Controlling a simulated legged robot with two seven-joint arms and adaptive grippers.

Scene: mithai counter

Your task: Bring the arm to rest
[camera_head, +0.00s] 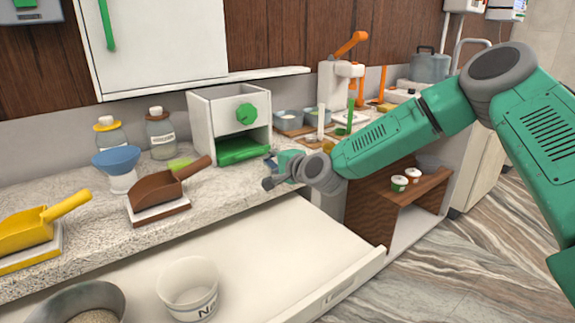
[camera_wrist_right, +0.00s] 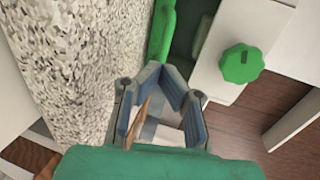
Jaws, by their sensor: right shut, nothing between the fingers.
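My right arm (camera_head: 395,135) is green with grey joints and reaches in from the right across the counter. Its gripper (camera_head: 272,172) is above the counter's front edge, just right of the white box with the green knob. In the right wrist view the gripper (camera_wrist_right: 162,76) shows its blue-padded fingers, shut with nothing held. My left gripper is not in view.
The white box (camera_head: 200,125) has a green tray (camera_head: 243,151) at its opening. A brown scoop (camera_head: 160,190) and yellow scoop (camera_head: 30,230) stand left. Below, an open drawer (camera_head: 325,295) holds a white tub (camera_head: 187,285) and metal bowl (camera_head: 100,295). Open floor (camera_head: 440,270) lies right.

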